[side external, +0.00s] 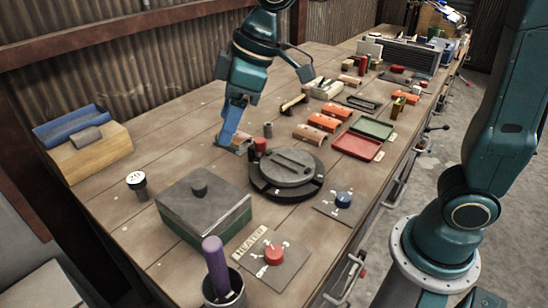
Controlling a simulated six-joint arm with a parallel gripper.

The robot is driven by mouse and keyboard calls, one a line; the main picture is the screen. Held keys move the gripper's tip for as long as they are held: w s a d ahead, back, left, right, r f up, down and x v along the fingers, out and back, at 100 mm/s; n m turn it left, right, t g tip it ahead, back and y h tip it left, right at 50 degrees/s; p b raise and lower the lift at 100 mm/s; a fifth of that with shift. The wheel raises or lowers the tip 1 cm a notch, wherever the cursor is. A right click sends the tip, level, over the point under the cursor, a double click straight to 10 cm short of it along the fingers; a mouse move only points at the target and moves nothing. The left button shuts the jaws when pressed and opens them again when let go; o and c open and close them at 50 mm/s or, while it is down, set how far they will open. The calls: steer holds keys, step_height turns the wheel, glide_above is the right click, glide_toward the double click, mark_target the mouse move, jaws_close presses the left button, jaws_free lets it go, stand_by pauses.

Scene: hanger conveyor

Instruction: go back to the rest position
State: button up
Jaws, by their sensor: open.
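My gripper (233,136) is in the side external view, reaching down from the top centre to low over the workbench (110,215). Its bluish fingertips are near the bench top, just left of a small red piece (260,145) and behind the round dark turntable (287,170). A small orange-brown block (241,149) lies close by the tips; I cannot tell whether they touch it. The gap between the fingers is hard to make out from this side, and I see nothing held.
Red (357,146) and green (372,128) trays lie right.

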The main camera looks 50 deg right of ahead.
steer(key=s+d+m+t+h, duration=0.2)
steer(key=s+d+m, duration=0.6)
steer(key=s+d, duration=0.7)
steer(key=s+f+h, duration=0.1)
steer(key=s, duration=0.3)
steer(key=shift+d+m, duration=0.3)
steer(key=shift+d, duration=0.05)
